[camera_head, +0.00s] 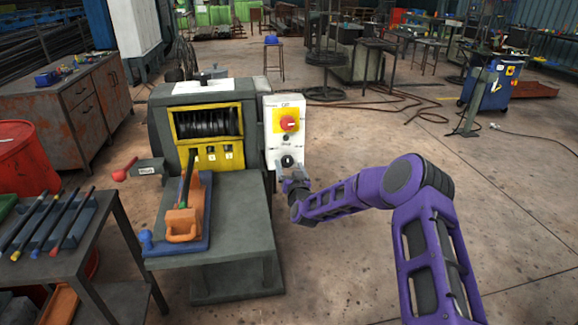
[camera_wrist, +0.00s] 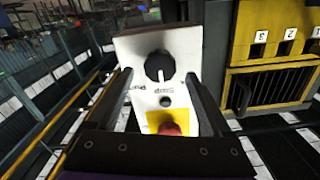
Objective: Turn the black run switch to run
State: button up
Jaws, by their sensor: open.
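The black run switch (camera_head: 287,161) is a round knob low on the white control panel (camera_head: 270,130), right of the drum machine. In the wrist view, which is turned over, the black switch (camera_wrist: 159,66) shows a white mark on its lower side, toward small lettering that looks like "Stop". My gripper (camera_head: 291,173) is just in front of the panel's lower end. In the wrist view my gripper (camera_wrist: 160,74) is open, with one finger on each side of the switch and a gap to both. I cannot tell how far the fingertips are from the panel face.
A red knob on a yellow plate (camera_head: 288,124) sits higher on the panel, with a small dark button between it and the switch. A grey table (camera_head: 240,225) with an orange tool stands in front of the machine. Floor is open to the right.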

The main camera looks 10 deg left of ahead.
jog(key=shift+x, duration=0.8)
grip_shut()
